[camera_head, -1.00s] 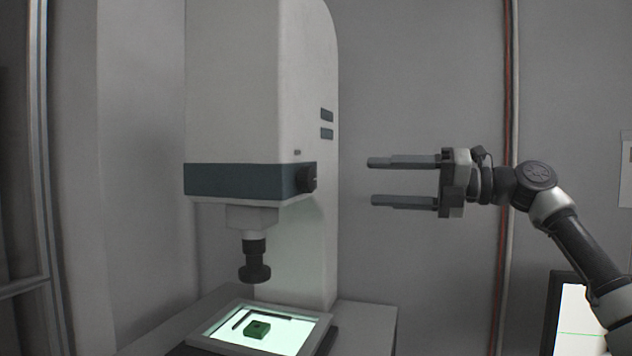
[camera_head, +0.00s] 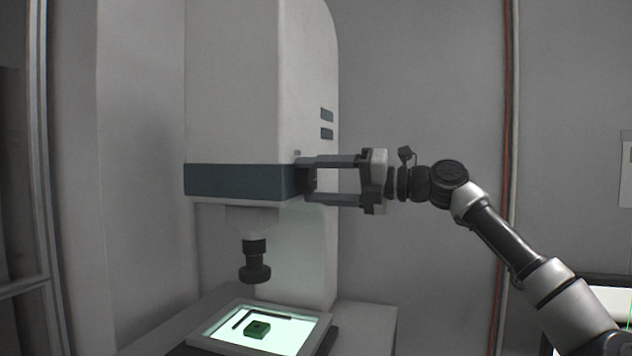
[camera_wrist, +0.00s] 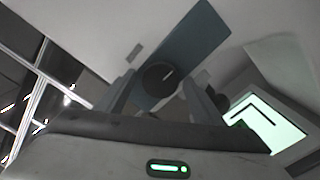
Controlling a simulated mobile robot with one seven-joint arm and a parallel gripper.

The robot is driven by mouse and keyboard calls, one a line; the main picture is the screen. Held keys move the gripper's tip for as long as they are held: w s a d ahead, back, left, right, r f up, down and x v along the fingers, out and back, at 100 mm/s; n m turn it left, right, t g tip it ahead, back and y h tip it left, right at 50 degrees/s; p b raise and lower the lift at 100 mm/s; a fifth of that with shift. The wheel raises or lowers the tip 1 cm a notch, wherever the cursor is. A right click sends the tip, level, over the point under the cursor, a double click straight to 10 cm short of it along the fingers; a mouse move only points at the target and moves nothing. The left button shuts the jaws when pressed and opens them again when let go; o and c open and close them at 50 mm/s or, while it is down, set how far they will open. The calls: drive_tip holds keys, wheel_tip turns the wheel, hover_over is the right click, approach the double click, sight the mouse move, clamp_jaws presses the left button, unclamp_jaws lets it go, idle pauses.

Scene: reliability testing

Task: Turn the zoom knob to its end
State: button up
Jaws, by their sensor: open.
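The zoom knob (camera_wrist: 160,79) is a dark round knob with a pale line mark, on the blue-grey band of the white measuring machine. In the head view the knob (camera_head: 309,180) sits on the right side of the band and is partly hidden. My gripper (camera_head: 306,180) is open, one finger above the knob and one below it, with the tips close to the machine's side. In the wrist view the knob lies between the two fingers of my gripper (camera_wrist: 158,92). I cannot tell whether either finger touches it.
The measuring machine (camera_head: 235,90) has a dark lens (camera_head: 255,262) above a lit stage (camera_head: 287,342). A grey wall stands behind. A screen (camera_head: 608,300) is at the lower right.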

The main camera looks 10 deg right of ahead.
drive_tip(key=c, duration=1.1)
drive_tip(key=shift+o, duration=0.2)
